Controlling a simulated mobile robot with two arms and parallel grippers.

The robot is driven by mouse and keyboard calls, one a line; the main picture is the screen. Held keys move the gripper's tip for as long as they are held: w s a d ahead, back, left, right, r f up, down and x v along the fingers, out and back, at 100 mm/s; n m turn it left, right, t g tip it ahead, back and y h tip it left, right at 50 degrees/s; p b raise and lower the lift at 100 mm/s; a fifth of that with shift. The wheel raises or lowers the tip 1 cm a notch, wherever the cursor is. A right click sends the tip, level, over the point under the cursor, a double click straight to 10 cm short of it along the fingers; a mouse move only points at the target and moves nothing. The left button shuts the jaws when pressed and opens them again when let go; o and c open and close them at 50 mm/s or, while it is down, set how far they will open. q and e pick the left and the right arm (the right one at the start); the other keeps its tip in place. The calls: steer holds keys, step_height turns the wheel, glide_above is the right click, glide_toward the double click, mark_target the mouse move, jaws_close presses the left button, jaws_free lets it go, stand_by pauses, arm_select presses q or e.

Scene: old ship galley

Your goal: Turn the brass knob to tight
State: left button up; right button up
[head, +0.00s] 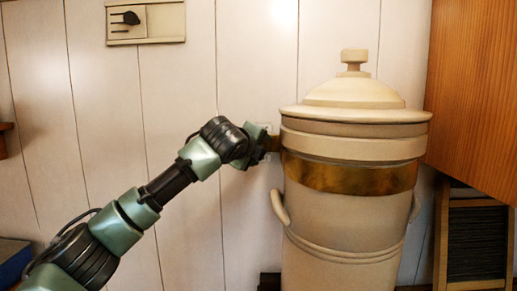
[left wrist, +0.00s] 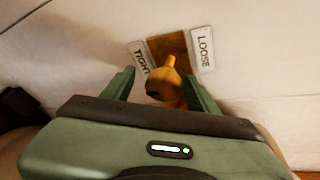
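The brass knob (left wrist: 168,88) shows in the left wrist view on a brown plate (left wrist: 178,45) on the pale wall. A TIGHT label (left wrist: 140,60) is left of the plate and a LOOSE label (left wrist: 203,51) is right of it. The knob's narrow tip points up in the picture, between the labels. My left gripper (left wrist: 160,88) is open, with one finger on each side of the knob. A gap shows at the left finger; I cannot tell whether the right finger touches. In the head view my left gripper (head: 266,142) is at the wall, beside the urn. My right gripper is not in view.
A large cream urn (head: 345,225) with a lid and brass band stands close to the right of my left gripper. A wooden cabinet door (head: 475,80) is at the right. A wall switch plate (head: 160,22) is at upper left. The wall between is bare.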

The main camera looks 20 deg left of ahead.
arm_select(q)
steer(key=shift+r, duration=0.2)
steer(key=shift+s+b, duration=0.3)
steer(key=shift+b, duration=0.05)
steer(key=b+v, duration=0.3)
steer(key=v, duration=0.4)
steer(key=shift+s, duration=0.1)
